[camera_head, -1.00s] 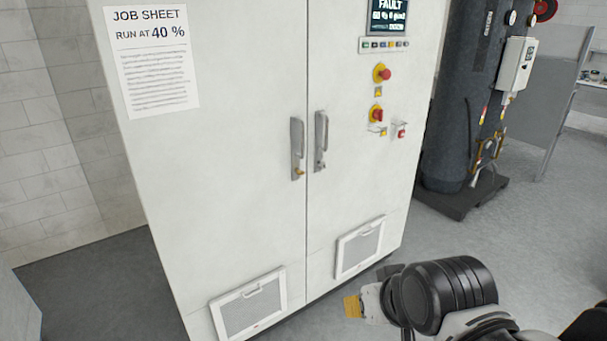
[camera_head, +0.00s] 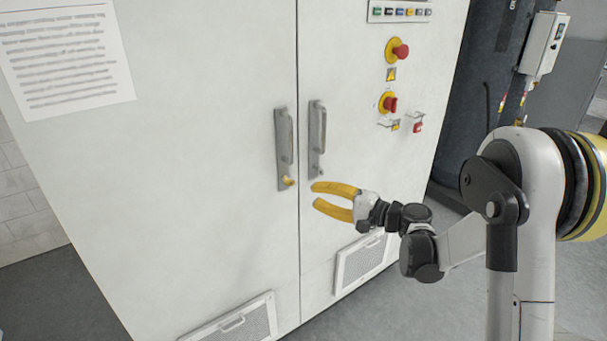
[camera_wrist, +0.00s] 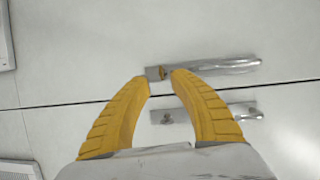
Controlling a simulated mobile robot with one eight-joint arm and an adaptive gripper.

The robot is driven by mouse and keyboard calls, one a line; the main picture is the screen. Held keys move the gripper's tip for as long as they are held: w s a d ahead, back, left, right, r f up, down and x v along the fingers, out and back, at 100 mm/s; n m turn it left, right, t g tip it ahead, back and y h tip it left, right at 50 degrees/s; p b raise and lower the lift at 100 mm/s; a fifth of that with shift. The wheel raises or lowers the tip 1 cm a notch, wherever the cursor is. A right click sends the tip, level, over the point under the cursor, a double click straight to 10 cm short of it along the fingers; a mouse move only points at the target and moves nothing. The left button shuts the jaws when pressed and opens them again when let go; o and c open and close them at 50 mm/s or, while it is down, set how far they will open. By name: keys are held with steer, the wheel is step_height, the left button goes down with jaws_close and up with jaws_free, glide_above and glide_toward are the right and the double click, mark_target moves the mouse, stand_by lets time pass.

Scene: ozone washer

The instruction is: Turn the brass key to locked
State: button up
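The brass key (camera_head: 289,181) sits at the bottom of the left door handle (camera_head: 284,140) on the white cabinet. In the wrist view the brass key (camera_wrist: 163,72) shows beyond and between my fingertips, at the end of the silver handle (camera_wrist: 215,68). My gripper (camera_head: 316,195) has yellow fingers. It is open and empty, in front of the right door, right of and slightly below the key in the head view. It also shows open in the wrist view (camera_wrist: 159,80). I cannot tell the exact gap between fingers and key.
The right door handle (camera_head: 316,140) stands beside the door seam, close above my gripper. Red knobs on yellow plates (camera_head: 390,102) are on the right door. Vent grilles (camera_head: 360,260) are low on the doors. A dark tank (camera_head: 465,95) stands right of the cabinet.

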mark_target(290, 182)
steer(key=shift+y, duration=0.4)
steer(key=b+x, duration=0.1)
steer(key=x, duration=0.2)
steer(key=w+b+x, duration=0.1)
steer(key=x, duration=0.2)
steer(key=d+f+b+x, duration=0.1)
steer(key=x, duration=0.2)
steer(key=shift+w+a, duration=0.15)
steer(key=shift+w, duration=0.4)
steer(key=shift+w+a+r, duration=0.15)
steer(key=shift+w+a, duration=0.25)
steer(key=shift+a, duration=0.1)
jaws_close()
